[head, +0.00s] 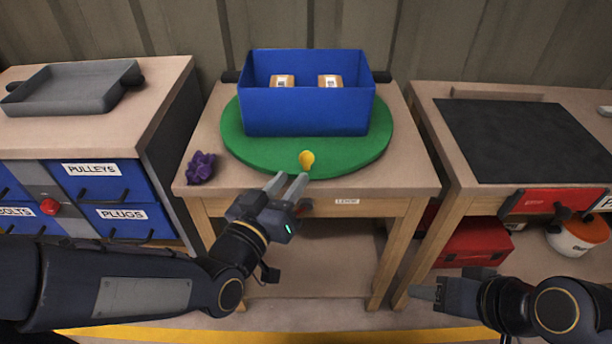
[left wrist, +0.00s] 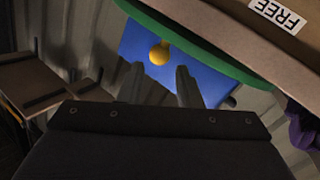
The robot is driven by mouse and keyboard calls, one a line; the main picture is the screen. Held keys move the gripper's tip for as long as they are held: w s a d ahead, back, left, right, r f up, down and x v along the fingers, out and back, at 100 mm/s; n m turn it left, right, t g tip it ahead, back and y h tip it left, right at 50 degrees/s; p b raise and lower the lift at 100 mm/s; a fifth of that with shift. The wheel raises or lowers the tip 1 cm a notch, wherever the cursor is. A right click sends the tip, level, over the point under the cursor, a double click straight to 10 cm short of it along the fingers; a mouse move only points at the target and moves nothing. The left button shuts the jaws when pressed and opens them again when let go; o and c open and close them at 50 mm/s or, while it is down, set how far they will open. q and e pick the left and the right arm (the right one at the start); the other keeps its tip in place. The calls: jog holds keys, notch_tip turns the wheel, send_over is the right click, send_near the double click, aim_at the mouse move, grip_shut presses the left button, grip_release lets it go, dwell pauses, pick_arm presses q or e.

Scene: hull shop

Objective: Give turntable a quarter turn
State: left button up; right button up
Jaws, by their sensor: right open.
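The round green turntable (head: 235,143) lies on the middle wooden table. A yellow knob (head: 307,160) stands at its front edge. An open blue box (head: 305,112) sits on the turntable and holds two small brown cartons (head: 283,81) with white labels. My left gripper (head: 288,184) is open and empty just in front of the knob, its fingers pointing toward it. In the left wrist view the knob (left wrist: 159,53) shows beyond the two spread fingertips, not touched as far as I can tell. My right gripper (head: 424,293) is open, low at the right, away from the turntable.
A purple lumpy object (head: 201,167) lies at the table's front left corner. A blue drawer cabinet (head: 100,183) with a grey tray (head: 75,88) stands left. A bench with a black mat (head: 530,140) stands right, with a red case (head: 470,243) below. The table's front right corner is clear.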

aim_at(303, 163)
pick_arm(q)
jog(key=b+x, duration=0.1)
jog(key=x, duration=0.6)
jog(key=shift+w+d+r, duration=0.1)
jog(key=shift+w, duration=0.1)
grip_shut()
